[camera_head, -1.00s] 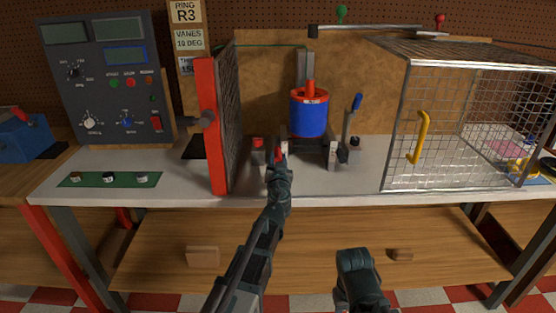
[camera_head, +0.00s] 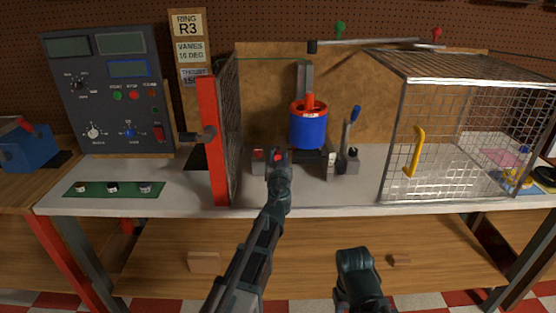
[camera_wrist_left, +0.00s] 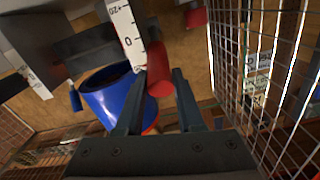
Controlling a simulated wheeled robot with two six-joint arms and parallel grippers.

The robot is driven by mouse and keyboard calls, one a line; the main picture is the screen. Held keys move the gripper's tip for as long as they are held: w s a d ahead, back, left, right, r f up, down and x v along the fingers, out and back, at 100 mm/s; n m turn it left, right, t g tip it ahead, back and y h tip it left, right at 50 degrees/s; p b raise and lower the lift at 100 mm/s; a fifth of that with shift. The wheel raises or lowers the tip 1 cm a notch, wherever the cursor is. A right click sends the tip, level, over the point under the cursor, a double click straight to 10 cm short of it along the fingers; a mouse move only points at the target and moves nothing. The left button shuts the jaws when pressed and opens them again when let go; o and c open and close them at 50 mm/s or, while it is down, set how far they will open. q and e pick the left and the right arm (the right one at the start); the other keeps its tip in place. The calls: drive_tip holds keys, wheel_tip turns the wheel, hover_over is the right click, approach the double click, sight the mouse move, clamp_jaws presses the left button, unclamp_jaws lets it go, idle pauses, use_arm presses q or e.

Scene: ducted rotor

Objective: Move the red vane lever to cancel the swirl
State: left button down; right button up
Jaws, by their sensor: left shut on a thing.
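My left gripper (camera_head: 277,158) is shut on the red vane lever (camera_head: 278,157), in front of the blue ducted rotor (camera_head: 308,130). In the left wrist view, the lever's red grip (camera_wrist_left: 158,72) stands between the two fingers of the left gripper (camera_wrist_left: 158,92). A white scale (camera_wrist_left: 124,30) with printed marks lies right beside the grip; a 0 shows near its lower end. The rotor's blue duct (camera_wrist_left: 108,98) is partly hidden by a finger.
A red-framed mesh panel (camera_head: 214,140) stands close left of my left arm. A lever with a blue handle (camera_head: 355,115) stands right of the rotor. A wire cage (camera_head: 455,130) with a yellow handle (camera_head: 415,152) is at the right. A control panel (camera_head: 105,90) stands at the left.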

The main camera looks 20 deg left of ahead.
use_arm(q)
drive_tip(key=shift+w+a+r, duration=0.1)
drive_tip(key=shift+w+r, duration=0.05)
drive_tip(key=shift+r, duration=0.05)
drive_tip(key=c, duration=0.6)
unclamp_jaws()
drive_tip(key=v, duration=1.4)
